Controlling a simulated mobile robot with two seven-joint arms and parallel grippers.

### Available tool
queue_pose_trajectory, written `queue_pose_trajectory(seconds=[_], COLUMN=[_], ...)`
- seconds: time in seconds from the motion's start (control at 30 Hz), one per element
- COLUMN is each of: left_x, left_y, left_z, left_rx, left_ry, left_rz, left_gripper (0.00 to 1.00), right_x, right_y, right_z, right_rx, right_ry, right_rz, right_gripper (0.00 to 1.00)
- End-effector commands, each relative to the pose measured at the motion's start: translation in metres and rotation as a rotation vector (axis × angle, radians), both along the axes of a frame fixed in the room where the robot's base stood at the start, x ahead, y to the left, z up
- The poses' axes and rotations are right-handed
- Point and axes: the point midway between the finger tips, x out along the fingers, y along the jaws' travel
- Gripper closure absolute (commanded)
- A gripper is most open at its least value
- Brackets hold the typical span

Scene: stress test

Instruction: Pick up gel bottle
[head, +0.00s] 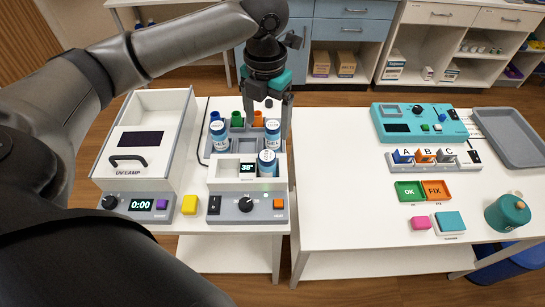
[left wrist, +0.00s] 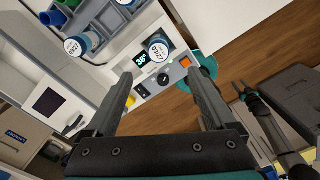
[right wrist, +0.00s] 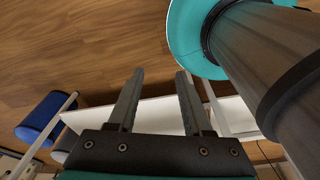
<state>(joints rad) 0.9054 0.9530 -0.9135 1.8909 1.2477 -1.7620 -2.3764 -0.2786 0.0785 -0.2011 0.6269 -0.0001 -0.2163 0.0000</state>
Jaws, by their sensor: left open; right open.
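Several white bottles with blue bands and printed caps stand upright at the heating station; I cannot read which is the gel bottle. One bottle (head: 219,135) is at the left of the grey rack, another (head: 272,131) at its right, and a third (head: 267,163) stands in front beside the 38° display. Two show in the left wrist view, one near the display (left wrist: 158,50) and one by the rack (left wrist: 75,47). My left gripper (head: 267,122) is open and empty, pointing down above the rack. My right gripper (right wrist: 160,73) is open and empty; it is outside the head view.
The white UV lamp box (head: 142,160) stands left of the heating station (head: 226,208). The right table holds a teal device (head: 420,123), a grey tray (head: 512,138) and a teal canister (head: 507,214). Its front left is clear.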

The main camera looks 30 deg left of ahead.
Motion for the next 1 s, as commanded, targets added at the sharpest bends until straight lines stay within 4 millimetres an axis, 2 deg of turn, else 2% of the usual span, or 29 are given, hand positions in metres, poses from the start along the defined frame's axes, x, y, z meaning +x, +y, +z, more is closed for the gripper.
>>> queue_pose_trajectory(seconds=[0.1,0.23,0.4,0.6,0.8,1.0], left_x=[-0.002,-0.001,0.0,-0.001,0.0,0.0], left_y=[-0.001,-0.001,-0.001,0.0,0.002,0.003], left_z=[-0.029,-0.056,-0.078,-0.091,-0.121,-0.135], left_rx=[0.0,0.0,0.0,0.0,0.0,0.001], left_ry=[0.007,0.004,0.001,0.002,0.002,0.0], left_rz=[0.0,0.0,0.0,0.001,0.001,0.0], left_gripper=[0.11,0.11,0.11,0.11,0.11,0.11], right_x=[-0.025,-0.036,-0.03,-0.015,-0.015,-0.016], right_y=[-0.001,-0.002,-0.002,-0.001,-0.001,-0.001], right_z=[-0.005,-0.008,-0.009,-0.009,-0.01,-0.011], right_rx=[-0.002,-0.004,-0.004,-0.002,-0.002,-0.002], right_ry=[0.039,0.058,0.048,0.024,0.023,0.024], right_rz=[-0.001,-0.001,-0.002,-0.002,-0.002,-0.002], right_gripper=[0.5,0.5,0.5,0.5,0.5,0.5])
